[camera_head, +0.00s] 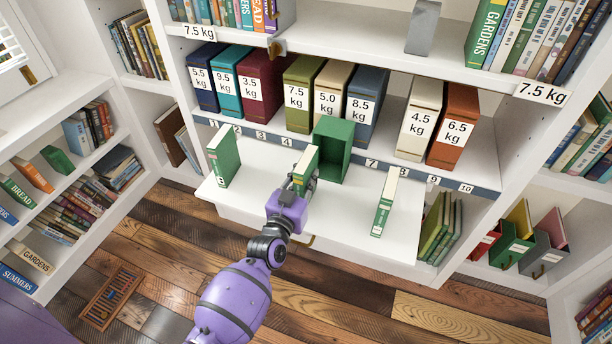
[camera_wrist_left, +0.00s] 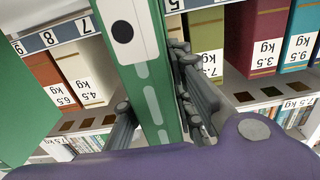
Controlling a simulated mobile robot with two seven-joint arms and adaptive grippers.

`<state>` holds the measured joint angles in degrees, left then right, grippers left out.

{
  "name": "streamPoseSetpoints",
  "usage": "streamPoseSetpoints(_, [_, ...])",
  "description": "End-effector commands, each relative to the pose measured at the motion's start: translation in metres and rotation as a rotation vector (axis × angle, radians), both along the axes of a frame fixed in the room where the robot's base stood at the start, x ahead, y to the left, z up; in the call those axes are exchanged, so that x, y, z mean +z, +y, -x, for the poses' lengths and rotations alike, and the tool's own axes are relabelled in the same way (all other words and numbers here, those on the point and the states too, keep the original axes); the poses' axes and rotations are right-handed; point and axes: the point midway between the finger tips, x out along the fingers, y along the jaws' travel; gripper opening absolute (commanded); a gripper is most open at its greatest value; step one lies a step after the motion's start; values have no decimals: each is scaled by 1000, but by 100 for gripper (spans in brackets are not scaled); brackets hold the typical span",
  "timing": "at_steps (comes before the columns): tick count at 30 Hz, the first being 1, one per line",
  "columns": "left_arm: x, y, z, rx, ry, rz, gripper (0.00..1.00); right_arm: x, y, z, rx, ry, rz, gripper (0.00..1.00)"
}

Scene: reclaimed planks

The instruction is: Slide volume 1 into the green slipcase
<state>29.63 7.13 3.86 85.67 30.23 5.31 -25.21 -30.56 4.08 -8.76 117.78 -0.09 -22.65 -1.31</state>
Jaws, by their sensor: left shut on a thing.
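My left gripper (camera_head: 301,188) is shut on a slim green book (camera_head: 306,164), held upright just left of the green slipcase (camera_head: 346,150). In the left wrist view the held book (camera_wrist_left: 149,95) stands between my left fingers (camera_wrist_left: 158,120), with a black dot on a white patch on it. The slipcase is an open box with a dark inside; a large green surface (camera_wrist_left: 35,95) fills the left of the wrist view. Another green book (camera_head: 226,157) stands at the shelf's left, and one with a pale top (camera_head: 385,200) stands at the right. I cannot read the held book's number.
The white pull-out board (camera_head: 345,218) has free room between the slipcase and the right book. Behind it stands a row of weight-labelled boxes, such as the olive one (camera_head: 300,95) and the blue one (camera_head: 365,105). A numbered strip (camera_head: 395,169) runs along the shelf edge.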

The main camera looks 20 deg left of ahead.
Motion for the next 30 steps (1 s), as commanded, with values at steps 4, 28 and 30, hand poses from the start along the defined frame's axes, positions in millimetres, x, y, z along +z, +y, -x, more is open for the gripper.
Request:
streamPoseSetpoints(4, [1, 0, 0, 0, -3, 0, 0, 2, 0, -2, 0, -4, 0, 40])
streamPoseSetpoints(28, [2, 0, -1, 0, -3, -1, 0, 4, 0, -4, 2, -7, -1, 40])
streamPoseSetpoints(30, [3, 0, -1, 0, -4, 0, 0, 5, 0, -4, 1, -8, 0, 40])
